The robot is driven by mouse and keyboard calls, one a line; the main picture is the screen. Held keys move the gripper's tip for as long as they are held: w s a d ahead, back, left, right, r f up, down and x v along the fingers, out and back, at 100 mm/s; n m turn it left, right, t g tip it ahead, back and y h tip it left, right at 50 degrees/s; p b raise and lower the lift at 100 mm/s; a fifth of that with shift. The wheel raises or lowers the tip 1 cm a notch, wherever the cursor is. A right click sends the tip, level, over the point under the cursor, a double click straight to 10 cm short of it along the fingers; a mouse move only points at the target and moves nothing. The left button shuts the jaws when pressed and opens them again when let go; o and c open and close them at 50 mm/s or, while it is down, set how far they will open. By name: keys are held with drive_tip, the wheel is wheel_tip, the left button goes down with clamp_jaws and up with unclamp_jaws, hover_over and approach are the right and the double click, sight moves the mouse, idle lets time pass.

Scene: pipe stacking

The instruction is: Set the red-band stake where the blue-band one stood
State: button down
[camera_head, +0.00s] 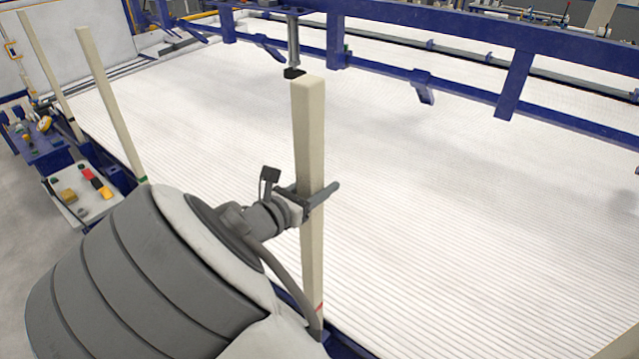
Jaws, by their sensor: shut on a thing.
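A long pale square stake (309,130) stands almost upright in the middle of the view, with a thin red band near its lower end. My gripper (312,200) is shut around this red-band stake at about mid-height. The stake's foot is at the blue frame edge beside my arm; I cannot tell whether it sits in a holder or hangs just above. No blue-band stake can be made out.
A pale stake with a green band (112,108) stands at the bed's left edge, and another pale stake (48,75) stands farther back. A white ribbed bed (450,220) lies right of my gripper. A blue overhead beam (517,75) crosses behind. A control box (80,195) is at left.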

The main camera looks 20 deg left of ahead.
idle(0.4)
drive_tip(key=shift+f+b, duration=0.7)
drive_tip(key=shift+f, duration=0.35)
drive_tip(key=shift+c, duration=2.1)
unclamp_jaws()
drive_tip(key=shift+o, duration=0.7)
drive_tip(key=shift+f, duration=0.15)
drive_tip(key=b+v, duration=0.1)
drive_tip(key=v, duration=1.6)
drive_tip(key=shift+s, duration=0.2)
